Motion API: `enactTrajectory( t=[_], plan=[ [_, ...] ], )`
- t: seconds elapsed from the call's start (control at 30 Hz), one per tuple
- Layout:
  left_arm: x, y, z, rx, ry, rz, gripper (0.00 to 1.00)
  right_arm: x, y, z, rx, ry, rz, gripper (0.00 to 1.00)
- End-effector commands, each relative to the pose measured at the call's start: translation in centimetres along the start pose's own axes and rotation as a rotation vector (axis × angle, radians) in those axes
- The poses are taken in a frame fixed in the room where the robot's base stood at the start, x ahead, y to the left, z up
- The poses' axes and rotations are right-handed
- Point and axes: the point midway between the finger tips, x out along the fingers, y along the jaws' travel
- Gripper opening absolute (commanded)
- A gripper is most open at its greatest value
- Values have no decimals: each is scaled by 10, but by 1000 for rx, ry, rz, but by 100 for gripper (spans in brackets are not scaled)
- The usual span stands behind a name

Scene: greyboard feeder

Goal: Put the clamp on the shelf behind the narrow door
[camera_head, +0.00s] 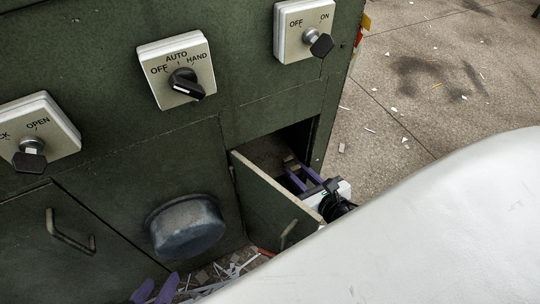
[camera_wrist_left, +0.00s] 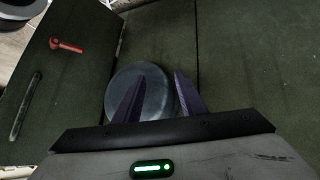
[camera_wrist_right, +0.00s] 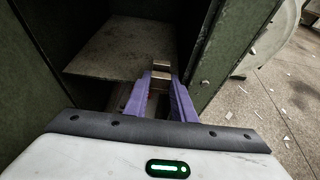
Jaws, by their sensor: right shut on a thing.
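My right gripper (camera_wrist_right: 160,98) is shut on a small metal clamp (camera_wrist_right: 161,70), tan and steel in colour, which sticks up beyond the purple fingertips. In the head view the right gripper (camera_head: 303,174) reaches into the opening behind the narrow door (camera_head: 270,203), which stands ajar. The shelf (camera_wrist_right: 120,48) is a bare grey board inside the opening; the clamp appears in front of its edge, and I cannot tell whether they touch. My left gripper (camera_wrist_left: 155,98) is open and empty, in front of a round grey knob-like part (camera_wrist_left: 150,105); its fingertips also show in the head view (camera_head: 154,291).
The green cabinet carries three switch plates, including the OFF/AUTO/HAND one (camera_head: 177,72). A closed door with a handle (camera_head: 70,232) is at lower left. Paper scraps (camera_head: 225,272) litter the floor.

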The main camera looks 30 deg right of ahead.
Motion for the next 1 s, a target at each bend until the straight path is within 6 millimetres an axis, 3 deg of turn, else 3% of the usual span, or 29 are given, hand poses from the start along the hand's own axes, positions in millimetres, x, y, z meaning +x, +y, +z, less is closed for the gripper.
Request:
enactTrajectory(
  t=[0.1, 0.2, 0.43, 0.63, 0.7, 1.0],
  plan=[
    [2, 0, 1, 1, -3, 2, 37, 27, 0, 18, -1, -8, 2, 0],
    [3, 1, 0, 4, -5, 5, 37, 41, 0, 25, -2, -5, 1, 0],
    [6, 2, 3, 8, -17, 14, 37, 54, 16, 29, 4, -4, 1, 0],
    [11, 5, 3, 31, -42, 30, 37, 77, 41, 38, 3, -6, 2, 0],
    [15, 8, 5, 35, -46, 44, 37, 79, 40, 26, 4, -1, 0, 0],
    [12, 10, 2, 36, -50, 52, 37, 79, 39, 26, 1, -3, 1, 0]
  ],
)
